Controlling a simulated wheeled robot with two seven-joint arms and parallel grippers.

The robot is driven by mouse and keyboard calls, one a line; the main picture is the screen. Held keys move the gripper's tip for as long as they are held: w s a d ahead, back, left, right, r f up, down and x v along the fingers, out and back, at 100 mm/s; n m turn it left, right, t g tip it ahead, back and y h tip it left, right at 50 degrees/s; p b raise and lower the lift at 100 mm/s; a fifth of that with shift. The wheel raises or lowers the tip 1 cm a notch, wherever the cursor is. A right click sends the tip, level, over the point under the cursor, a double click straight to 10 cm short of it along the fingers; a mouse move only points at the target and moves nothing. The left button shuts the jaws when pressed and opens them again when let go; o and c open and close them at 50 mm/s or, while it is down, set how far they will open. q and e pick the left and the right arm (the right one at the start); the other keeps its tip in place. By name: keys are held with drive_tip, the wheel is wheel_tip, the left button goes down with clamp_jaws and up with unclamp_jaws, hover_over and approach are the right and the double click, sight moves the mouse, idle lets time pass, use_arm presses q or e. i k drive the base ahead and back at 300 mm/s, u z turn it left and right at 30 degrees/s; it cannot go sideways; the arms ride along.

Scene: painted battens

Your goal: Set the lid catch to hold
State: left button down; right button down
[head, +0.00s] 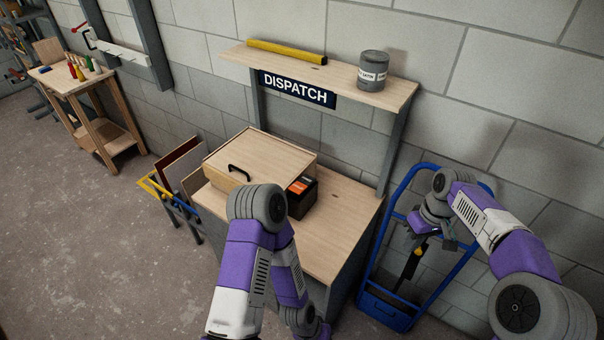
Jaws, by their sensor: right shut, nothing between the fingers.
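A pale wooden box (222,177) with a closed lid (265,152) and a black handle (240,172) sits on the bench. A dark unit (302,199) with an orange and black marked top stands against the box's right side. The markings are too small to read, and I cannot tell which part is the lid catch or how it is set. My left arm covers part of the box's front and the unit's lower left; its gripper does not show. My right gripper (432,238) is shut and empty, right of the bench and apart from the box.
The bench top (335,215) is clear right of the unit. Above is a shelf (335,86) with a yellow bar (286,52) and a grey tin (372,71). A blue hand truck (385,310) stands behind my right gripper. Framed boards (180,160) lean left of the bench.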

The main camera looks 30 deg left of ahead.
sight(306, 180)
drive_tip(key=u, duration=0.55)
drive_tip(key=i, duration=1)
drive_tip(key=u, duration=0.75)
